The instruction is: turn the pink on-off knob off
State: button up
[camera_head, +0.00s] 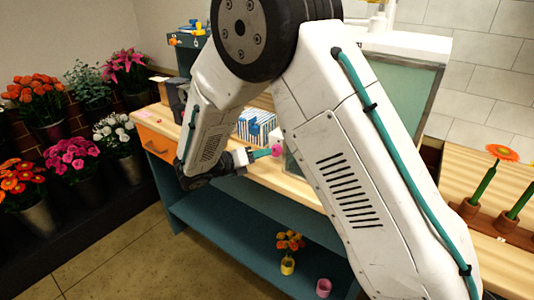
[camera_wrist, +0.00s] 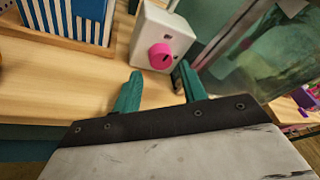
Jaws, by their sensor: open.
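The pink knob (camera_wrist: 160,56) sits on the front face of a small white box (camera_wrist: 163,30) on the wooden counter. In the wrist view it lies just ahead of the fingertips, between their lines. The fingers seem not to touch the knob. A small dark mark shows on the knob face; I cannot tell which setting it marks.
A blue-and-white striped box (camera_wrist: 75,20) stands left of the white box. A glass-sided cabinet (camera_wrist: 255,45) stands close on the right. Potted flowers (camera_head: 290,245) and a pink pot (camera_head: 323,288) are on the lower shelf. Flower buckets (camera_head: 40,220) line the left.

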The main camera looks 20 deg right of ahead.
jog(key=shift+v, duration=1.6)
